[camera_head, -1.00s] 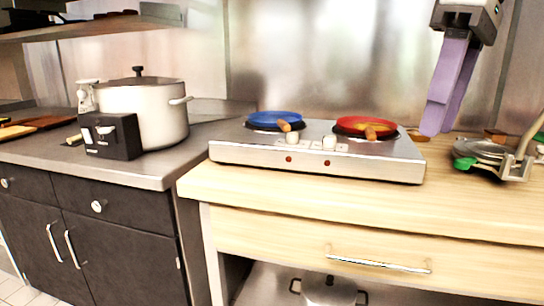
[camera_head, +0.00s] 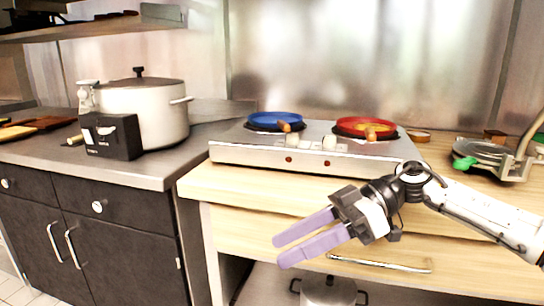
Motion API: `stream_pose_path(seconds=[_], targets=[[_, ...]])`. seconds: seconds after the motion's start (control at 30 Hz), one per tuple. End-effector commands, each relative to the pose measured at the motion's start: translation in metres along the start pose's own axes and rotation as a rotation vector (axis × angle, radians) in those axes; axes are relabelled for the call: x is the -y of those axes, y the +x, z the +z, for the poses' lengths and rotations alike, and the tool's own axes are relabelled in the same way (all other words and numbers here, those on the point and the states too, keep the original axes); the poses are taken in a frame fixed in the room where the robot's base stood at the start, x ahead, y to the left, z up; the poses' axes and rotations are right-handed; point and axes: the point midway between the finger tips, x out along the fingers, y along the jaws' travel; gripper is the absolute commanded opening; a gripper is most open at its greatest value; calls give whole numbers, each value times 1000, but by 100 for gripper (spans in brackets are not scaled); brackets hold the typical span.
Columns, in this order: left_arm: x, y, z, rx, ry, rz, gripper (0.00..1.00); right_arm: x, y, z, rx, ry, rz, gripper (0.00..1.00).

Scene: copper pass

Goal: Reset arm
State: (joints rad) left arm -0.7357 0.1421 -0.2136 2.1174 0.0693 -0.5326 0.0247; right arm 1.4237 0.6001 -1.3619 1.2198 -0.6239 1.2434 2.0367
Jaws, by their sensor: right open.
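My right gripper (camera_head: 307,238) is in front of the wooden counter's drawer, with its two purple fingers pointing left and slightly down. The fingers are apart with nothing between them. My right arm comes in from the right edge, below the counter top. My left gripper is not in view.
A two-burner stove (camera_head: 310,148) with a blue pan (camera_head: 275,119) and a red pan (camera_head: 364,126) stands on the wooden counter (camera_head: 240,187). A large pot (camera_head: 150,108) and a black box (camera_head: 109,136) are at left. A metal press (camera_head: 490,157) is at right. A drawer handle (camera_head: 378,264) is below the gripper.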

Motion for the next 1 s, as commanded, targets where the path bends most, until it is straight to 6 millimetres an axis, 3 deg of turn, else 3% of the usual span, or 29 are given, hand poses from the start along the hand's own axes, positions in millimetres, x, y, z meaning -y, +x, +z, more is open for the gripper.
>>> stream_pose_path(seconds=[0.03,0.2,0.37,0.47,0.57,0.77,0.87,1.0], targets=[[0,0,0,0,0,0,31,2,21,8,-93,-24,-8,45],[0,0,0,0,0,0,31,2,60,18,-378,-104,88,45],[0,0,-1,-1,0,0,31,-5,72,38,-574,-115,280,45],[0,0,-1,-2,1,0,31,-11,71,62,-643,-93,433,45],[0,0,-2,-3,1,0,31,-16,66,95,-663,-52,601,45],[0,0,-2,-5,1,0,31,-10,51,188,-553,71,919,45],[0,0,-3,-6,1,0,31,5,43,244,-426,143,1048,45],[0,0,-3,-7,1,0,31,42,34,322,-201,242,1164,45]])
